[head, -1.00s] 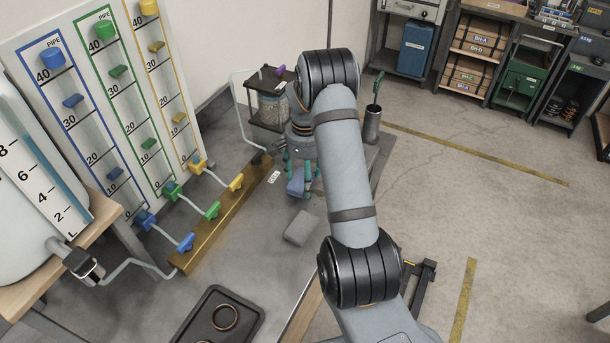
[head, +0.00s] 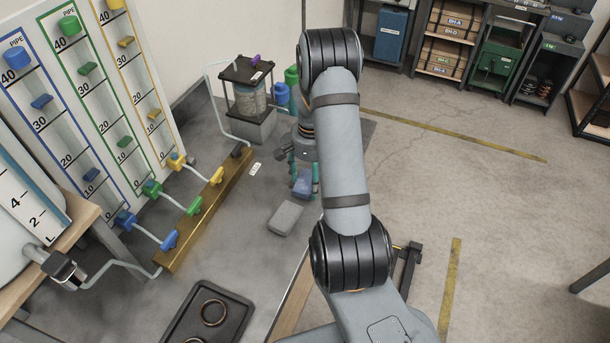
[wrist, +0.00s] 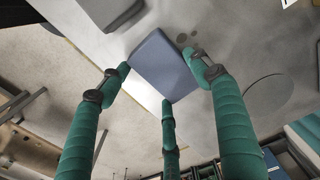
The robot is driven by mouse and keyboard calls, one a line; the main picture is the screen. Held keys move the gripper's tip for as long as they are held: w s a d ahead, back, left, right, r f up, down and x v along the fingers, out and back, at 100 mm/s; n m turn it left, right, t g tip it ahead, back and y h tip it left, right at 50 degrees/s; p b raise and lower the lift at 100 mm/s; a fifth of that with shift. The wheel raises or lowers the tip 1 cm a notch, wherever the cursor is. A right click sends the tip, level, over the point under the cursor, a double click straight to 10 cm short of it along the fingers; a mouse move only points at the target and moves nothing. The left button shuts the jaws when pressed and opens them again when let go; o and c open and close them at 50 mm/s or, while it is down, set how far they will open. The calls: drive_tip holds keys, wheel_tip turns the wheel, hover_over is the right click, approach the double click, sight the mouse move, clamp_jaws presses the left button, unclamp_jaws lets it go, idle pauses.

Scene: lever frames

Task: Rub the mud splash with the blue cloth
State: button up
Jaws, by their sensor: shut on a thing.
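The blue cloth (head: 302,185), a folded blue-grey pad, is between my gripper's green fingers, low over the grey work surface. In the wrist view, my gripper (wrist: 160,75) has its three fingers closed around the edges of the cloth (wrist: 160,62). Whether the cloth touches the surface is unclear. Small dark spots (wrist: 186,38), which may be the mud splash, show just beside the cloth's upper right edge in the wrist view. I cannot make them out in the head view. Part of the surface under the cloth is hidden.
A grey block (head: 286,218) lies close to the cloth. A brass valve bar (head: 205,214) with coloured taps is to the left. A dark tray (head: 207,318) with rings is in front. A jar stand (head: 250,100) is behind.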

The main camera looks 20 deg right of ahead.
sight(299, 177)
drive_tip(key=w+a+p, duration=0.1)
drive_tip(key=w+a, duration=0.1)
drive_tip(key=w+a+p, duration=0.1)
drive_tip(key=w+a, duration=0.1)
drive_tip(key=a, duration=0.1)
drive_tip(key=shift+w+a, duration=0.35)
drive_tip(key=shift+w+r+p, duration=0.1)
drive_tip(key=shift+r+p, duration=0.05)
drive_tip(key=shift+p, duration=0.2)
drive_tip(key=shift+s+d+f+b, duration=0.15)
drive_tip(key=shift+s+d+b, duration=0.15)
drive_tip(key=shift+d, duration=0.3)
drive_tip(key=shift+s+d+f+b, duration=0.1)
drive_tip(key=shift+s+d+b, duration=0.2)
drive_tip(key=shift+d, duration=0.25)
drive_tip(key=shift+s+d, duration=0.5)
drive_tip(key=shift+s, duration=0.05)
drive_tip(key=shift+s+d+b, duration=0.8)
drive_tip(key=shift+s+d, duration=0.35)
drive_tip(key=shift+d, duration=0.3)
drive_tip(key=shift+w+a+r, duration=0.15)
drive_tip(key=shift+w+a, duration=1.2)
drive_tip(key=shift+a, duration=0.25)
drive_tip(key=shift+w+a, duration=1.1)
drive_tip(key=shift+a, duration=0.25)
wheel_tip(299, 177, up, 8)
drive_tip(key=p, duration=0.5)
